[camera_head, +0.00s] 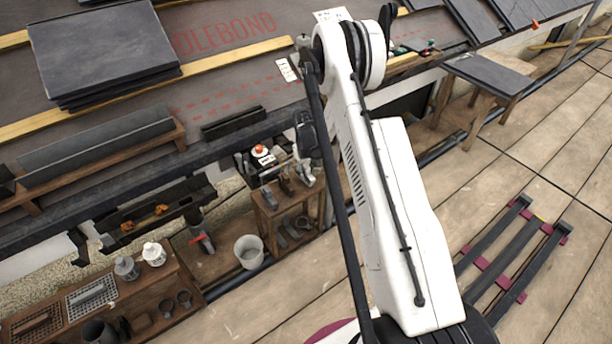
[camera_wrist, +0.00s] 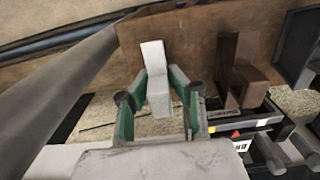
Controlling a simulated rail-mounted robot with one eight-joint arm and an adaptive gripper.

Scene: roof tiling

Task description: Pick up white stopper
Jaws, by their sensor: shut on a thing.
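The white stopper (camera_wrist: 153,62) is a pale, narrow block in the wrist view. It sits between the two green-sided fingers of my gripper (camera_wrist: 159,82), which is shut on it. The far end of the stopper sticks out past the fingertips, in front of a brown wooden surface (camera_wrist: 193,30). In the head view my arm covers much of the middle, and my gripper (camera_head: 306,142) shows only partly above a small wooden stand. I cannot tell from the wrist view whether the stopper touches the wood.
The small wooden stand (camera_head: 262,215) holds dark pieces. A white bucket (camera_head: 249,252) stands left of it. Dark slates (camera_head: 100,50) are stacked on the roof at upper left. Dark bars on pink strips (camera_head: 510,250) lie on the floor at right. Open planked floor surrounds them.

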